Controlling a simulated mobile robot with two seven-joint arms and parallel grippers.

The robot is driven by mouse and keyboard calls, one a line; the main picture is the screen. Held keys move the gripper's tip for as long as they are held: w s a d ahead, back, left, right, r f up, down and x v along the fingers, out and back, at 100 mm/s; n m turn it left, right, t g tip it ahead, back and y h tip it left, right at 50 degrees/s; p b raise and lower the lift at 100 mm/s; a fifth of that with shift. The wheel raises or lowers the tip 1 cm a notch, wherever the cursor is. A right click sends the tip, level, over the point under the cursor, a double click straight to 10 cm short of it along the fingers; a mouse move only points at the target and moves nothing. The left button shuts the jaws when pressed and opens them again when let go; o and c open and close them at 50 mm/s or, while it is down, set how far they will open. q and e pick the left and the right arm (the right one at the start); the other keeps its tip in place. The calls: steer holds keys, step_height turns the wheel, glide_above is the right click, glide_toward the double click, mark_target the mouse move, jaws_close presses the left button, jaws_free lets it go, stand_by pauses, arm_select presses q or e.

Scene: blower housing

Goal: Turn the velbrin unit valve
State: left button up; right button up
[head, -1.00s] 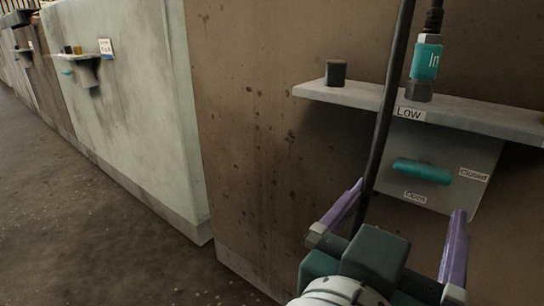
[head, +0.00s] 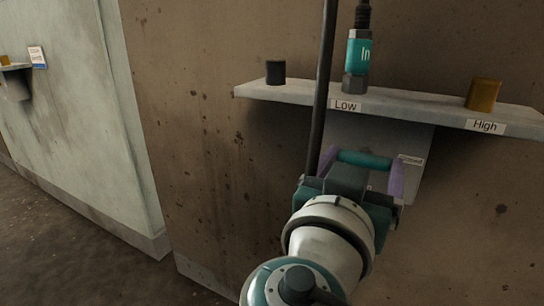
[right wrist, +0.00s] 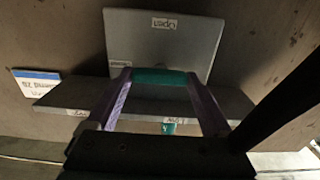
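The valve handle (head: 363,158) is a teal bar lying horizontally on the grey panel (head: 425,140) under the shelf. A label, partly covered, sits at its right end and reads "Closed" in the earlier frame. In the right wrist view the handle (right wrist: 160,76) spans between my fingers, and the upside-down "Open" label (right wrist: 164,23) is above it. My right gripper (head: 362,168) has its purple fingers spread at the two ends of the handle. I cannot tell whether they touch it. My left gripper is not in view.
The shelf (head: 420,108) carries a black cap (head: 275,72), a teal inlet fitting (head: 358,62) marked "In" and a brass cap (head: 483,95). A white and blue sign (right wrist: 37,84) shows upside down.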

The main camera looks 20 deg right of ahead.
steer(key=c, duration=0.8)
steer(key=shift+o, duration=0.2)
steer(key=shift+n, duration=0.3)
steer(key=n, duration=0.2)
steer(key=shift+n, duration=0.3)
steer(key=n+p, duration=0.1)
steer(key=n, duration=0.3)
steer(key=shift+n, duration=0.3)
steer(key=n+p, duration=0.1)
steer(key=n, duration=0.4)
steer(key=shift+r+p, duration=0.1)
steer(key=shift+p, duration=0.2)
steer(key=shift+n+p, duration=0.4)
steer(key=shift+n, duration=1.2)
